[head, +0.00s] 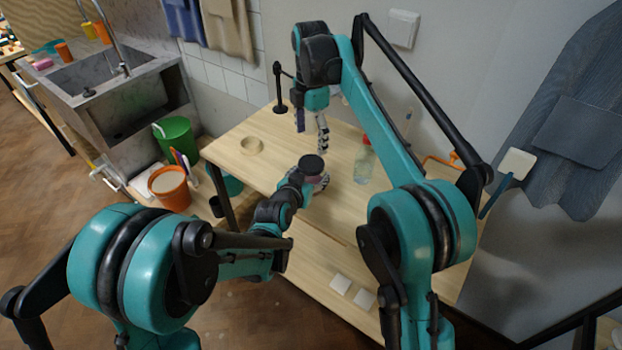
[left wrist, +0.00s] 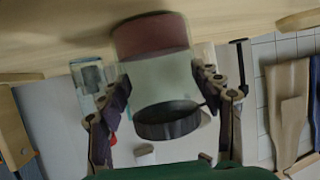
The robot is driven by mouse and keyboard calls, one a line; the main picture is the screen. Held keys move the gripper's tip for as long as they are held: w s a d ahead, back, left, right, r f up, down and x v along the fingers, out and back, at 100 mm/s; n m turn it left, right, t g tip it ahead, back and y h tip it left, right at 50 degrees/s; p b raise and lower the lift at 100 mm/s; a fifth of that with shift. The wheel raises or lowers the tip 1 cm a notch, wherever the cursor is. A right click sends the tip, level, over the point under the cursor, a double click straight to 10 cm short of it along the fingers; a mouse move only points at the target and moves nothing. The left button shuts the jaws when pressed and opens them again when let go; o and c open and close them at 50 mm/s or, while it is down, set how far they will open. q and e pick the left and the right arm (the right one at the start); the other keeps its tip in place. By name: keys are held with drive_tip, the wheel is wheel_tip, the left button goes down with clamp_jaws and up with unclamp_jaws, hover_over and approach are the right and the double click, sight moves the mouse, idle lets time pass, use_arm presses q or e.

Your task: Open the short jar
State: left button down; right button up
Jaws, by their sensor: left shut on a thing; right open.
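The short jar is clear with dark red contents (left wrist: 152,38) and a dark round lid (head: 311,163), which also shows in the left wrist view (left wrist: 167,120). The lid is on the jar. My left gripper (head: 312,184) is shut around the jar's side, with a finger on either side in the left wrist view (left wrist: 165,98). I cannot tell whether the jar's base touches the wooden table (head: 325,220). My right gripper (head: 312,133) is open and empty, pointing down behind the jar and apart from the lid.
A clear bottle-like container (head: 362,165) stands right of the jar. A shallow wooden ring or dish (head: 251,146) lies at left, and a black stand (head: 279,92) is at the back. An orange bucket (head: 170,189) is beyond the table's left edge.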

sight(311, 162)
drive_tip(key=m, duration=0.6)
drive_tip(key=shift+m, duration=0.3)
drive_tip(key=m, duration=4.2)
drive_tip(key=shift+m, duration=0.3)
drive_tip(key=shift+f, duration=4)
